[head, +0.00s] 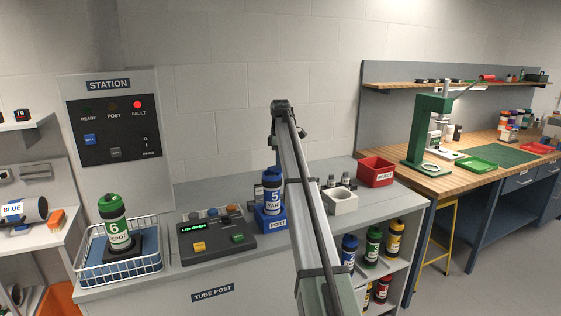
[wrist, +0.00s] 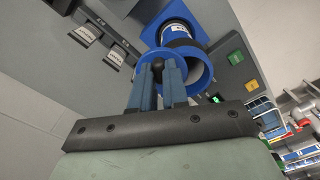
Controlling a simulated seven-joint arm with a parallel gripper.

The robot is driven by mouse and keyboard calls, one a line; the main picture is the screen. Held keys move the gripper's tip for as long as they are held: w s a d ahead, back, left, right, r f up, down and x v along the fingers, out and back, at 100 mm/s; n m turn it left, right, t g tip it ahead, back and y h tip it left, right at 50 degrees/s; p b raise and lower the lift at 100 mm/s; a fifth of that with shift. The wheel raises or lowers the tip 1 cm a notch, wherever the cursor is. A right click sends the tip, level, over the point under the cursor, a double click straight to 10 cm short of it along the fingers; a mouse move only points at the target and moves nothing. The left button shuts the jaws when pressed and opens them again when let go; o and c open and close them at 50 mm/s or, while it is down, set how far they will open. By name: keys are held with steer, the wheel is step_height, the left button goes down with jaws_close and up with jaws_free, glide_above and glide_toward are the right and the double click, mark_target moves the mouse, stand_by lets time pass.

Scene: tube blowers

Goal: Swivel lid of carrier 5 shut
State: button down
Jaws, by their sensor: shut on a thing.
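Carrier 5 (head: 272,197) is a blue tube with a white "5" label. It stands upright in the blue post (head: 270,219) on the counter. In the wrist view the blue ring at its top (wrist: 205,76) shows a wide opening, with the carrier body (wrist: 176,32) beyond it. My gripper (wrist: 158,70) is at the left of this ring, its blue-grey fingers shut on a small dark knob (wrist: 157,64), which seems to belong to the lid. In the head view my gripper (head: 275,158) is just above the carrier, partly behind my arm.
A control console (head: 213,237) stands left of the post. Carrier 6 (head: 116,223) stands in a wire basket (head: 88,268) further left. A white block with holes (head: 342,201) and a red bin (head: 376,172) are to the right. Several carriers stand on shelves below.

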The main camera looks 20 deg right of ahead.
steer(key=m, duration=0.1)
steer(key=s+a+m, duration=0.1)
steer(key=shift+m, duration=0.4)
steer(key=m, duration=0.1)
steer(key=s+a+m, duration=0.1)
steer(key=m, duration=0.1)
steer(key=shift+m, duration=0.3)
steer(key=shift+s+a+m, duration=0.1)
steer(key=shift+a+m, duration=0.25)
steer(key=shift+m, duration=0.5)
steer(key=shift+a+m, duration=0.35)
steer(key=shift+m, duration=0.55)
steer(key=shift+s+a+m, duration=0.1)
steer(key=shift+a+m, duration=0.25)
steer(key=shift+m, duration=0.5)
steer(key=c, duration=1.1)
jaws_free()
step_height(320, 180, up, 8)
steer(key=shift+f, duration=0.2)
